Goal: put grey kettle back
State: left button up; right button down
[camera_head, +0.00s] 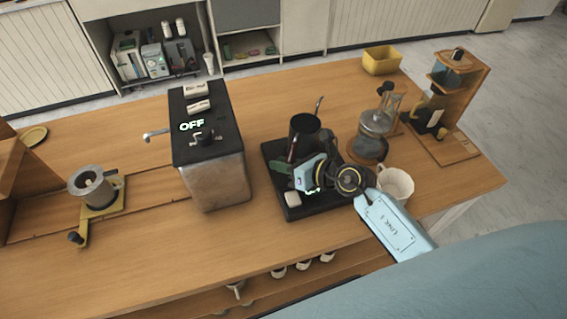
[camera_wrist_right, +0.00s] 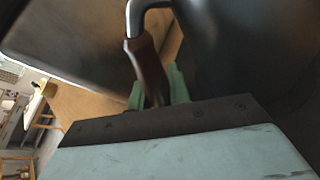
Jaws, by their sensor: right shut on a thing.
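The dark grey kettle (camera_head: 305,128) is upright at the black base (camera_head: 302,209), over its back part, with its thin spout pointing away to the back right. I cannot tell whether its bottom touches the base. My right gripper (camera_head: 289,163) is shut on the kettle's brown handle. In the right wrist view the brown handle (camera_wrist_right: 148,65) runs between the green fingers of the right gripper (camera_wrist_right: 157,92), and the dark kettle body (camera_wrist_right: 240,50) fills the right side. My arm hides part of the base. My left gripper is not in view.
A metal box machine (camera_head: 215,170) reading OFF stands left of the base. A glass carafe (camera_head: 374,125) and a white cup (camera_head: 396,184) stand close at the right. A wooden stand (camera_head: 455,90) and yellow bin (camera_head: 381,60) are further right. A grinder (camera_head: 93,188) is at the left.

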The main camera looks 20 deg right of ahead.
jog(key=c, duration=1.8)
grip_release()
jog(key=shift+f, duration=0.1)
jog(key=o, duration=0.5)
jog(key=shift+r, duration=0.2)
jog(key=v, duration=1.2)
jog(key=shift+s+f, duration=0.1)
jog(key=shift+f, duration=0.05)
